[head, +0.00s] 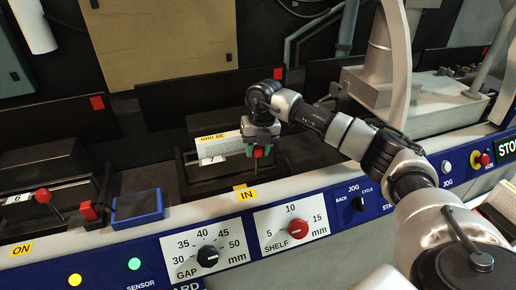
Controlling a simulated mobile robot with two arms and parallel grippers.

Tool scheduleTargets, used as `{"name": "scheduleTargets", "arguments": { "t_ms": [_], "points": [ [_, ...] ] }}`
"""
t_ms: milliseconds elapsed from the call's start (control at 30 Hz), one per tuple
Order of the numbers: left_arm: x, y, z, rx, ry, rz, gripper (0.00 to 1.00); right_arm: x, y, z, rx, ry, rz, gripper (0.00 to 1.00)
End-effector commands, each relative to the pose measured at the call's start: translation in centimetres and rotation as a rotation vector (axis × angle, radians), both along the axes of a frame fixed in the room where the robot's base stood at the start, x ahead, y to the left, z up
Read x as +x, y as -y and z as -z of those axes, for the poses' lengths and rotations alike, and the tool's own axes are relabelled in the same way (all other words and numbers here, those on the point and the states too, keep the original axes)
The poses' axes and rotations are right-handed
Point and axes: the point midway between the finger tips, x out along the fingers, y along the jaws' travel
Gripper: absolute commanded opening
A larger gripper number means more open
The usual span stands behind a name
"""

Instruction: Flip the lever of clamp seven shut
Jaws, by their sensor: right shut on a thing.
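Clamp seven, with its white "7" label (210,161), stands in the middle of the machine's ledge. Its lever ends in a red knob (258,152). The upper part of the knob and part of the clamp behind are hidden by the gripper. My left gripper is not in view.
A pale block with a yellow strip (213,144) lies in the clamp. At the left, clamp six has a red-knobbed lever (44,197). The control panel, with a black gap dial (207,256) and a red shelf dial (298,227), runs along the front.

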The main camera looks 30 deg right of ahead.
Motion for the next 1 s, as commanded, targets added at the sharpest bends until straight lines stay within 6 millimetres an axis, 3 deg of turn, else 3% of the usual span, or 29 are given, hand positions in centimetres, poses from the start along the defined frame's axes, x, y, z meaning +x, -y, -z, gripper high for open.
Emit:
{"name": "scheduleTargets", "arguments": {
  "t_ms": [300,333,400,767,1000],
  "points": [
    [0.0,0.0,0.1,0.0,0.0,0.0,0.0,0.0,-0.2,0.4,0.002,-0.002,-0.003,0.0],
    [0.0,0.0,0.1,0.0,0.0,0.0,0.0,0.0,-0.2,0.4,0.002,-0.002,-0.003,0.38],
    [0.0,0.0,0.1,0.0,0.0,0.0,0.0,0.0,-0.2,0.4,0.002,-0.002,-0.003,0.46],
    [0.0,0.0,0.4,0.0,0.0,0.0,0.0,0.0,0.0,-0.5,0.001,0.0,-0.001,0.46],
    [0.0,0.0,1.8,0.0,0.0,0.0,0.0,0.0,0.4,-4.7,0.0,0.002,-0.002,0.46]
  ]
}}
